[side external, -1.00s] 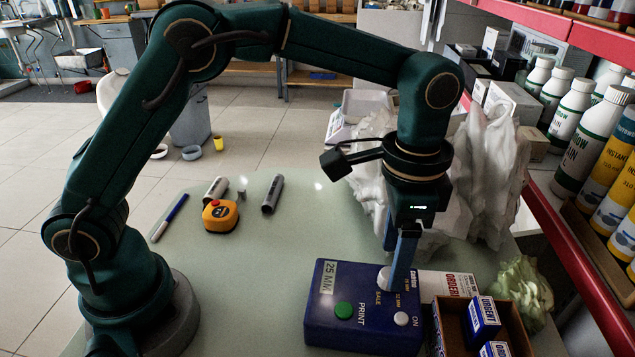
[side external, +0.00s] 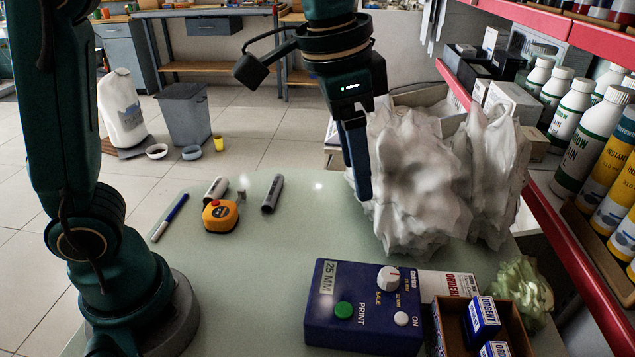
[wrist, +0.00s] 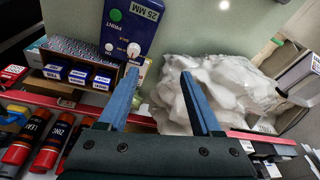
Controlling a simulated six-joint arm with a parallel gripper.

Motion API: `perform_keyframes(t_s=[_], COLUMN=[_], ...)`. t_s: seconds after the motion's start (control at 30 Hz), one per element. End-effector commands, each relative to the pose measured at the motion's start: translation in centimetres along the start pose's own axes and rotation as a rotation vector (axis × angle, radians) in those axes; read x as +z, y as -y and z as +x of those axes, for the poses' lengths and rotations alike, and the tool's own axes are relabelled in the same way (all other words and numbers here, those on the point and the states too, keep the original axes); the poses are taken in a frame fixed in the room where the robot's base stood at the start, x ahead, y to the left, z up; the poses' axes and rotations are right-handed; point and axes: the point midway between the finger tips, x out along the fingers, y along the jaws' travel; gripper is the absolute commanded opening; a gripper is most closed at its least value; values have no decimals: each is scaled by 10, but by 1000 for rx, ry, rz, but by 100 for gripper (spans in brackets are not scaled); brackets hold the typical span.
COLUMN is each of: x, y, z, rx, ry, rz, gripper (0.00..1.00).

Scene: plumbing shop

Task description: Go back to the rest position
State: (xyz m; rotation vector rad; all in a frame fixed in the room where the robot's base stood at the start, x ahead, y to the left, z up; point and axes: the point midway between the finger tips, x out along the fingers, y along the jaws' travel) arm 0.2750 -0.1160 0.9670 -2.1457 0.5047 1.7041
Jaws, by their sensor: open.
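My gripper (side external: 362,195) is raised above the table, in front of the white crumpled bags in the side view. In the wrist view my gripper (wrist: 158,78) has its two blue fingers spread apart with nothing between them. The blue label printer box (side external: 365,305) stands on the table below and apart from the gripper. It has a green PRINT button (side external: 343,310), a white dial (side external: 388,278) and a white ON button (side external: 401,319). It also shows at the top of the wrist view (wrist: 130,25).
White crumpled bags (side external: 415,180) stand at the back right of the table. A brown box (side external: 455,325) with blue URGENT packs is at front right. A tape measure (side external: 220,215), grey tubes and a marker (side external: 170,217) lie at left. A red-edged shelf with bottles (side external: 585,130) is at right.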

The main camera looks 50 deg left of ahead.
Motion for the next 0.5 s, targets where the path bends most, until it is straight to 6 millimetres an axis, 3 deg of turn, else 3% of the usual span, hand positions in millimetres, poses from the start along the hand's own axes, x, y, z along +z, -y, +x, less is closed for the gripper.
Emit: perform_keyframes(t_s=[0.1,0.23,0.5], x=[27,57,120], y=[11,17,14], z=[-20,-30,-17], rx=[-32,-65,-125], ry=[-64,-127,-235], rz=[-87,-180,-376], gripper=[66,66,66])
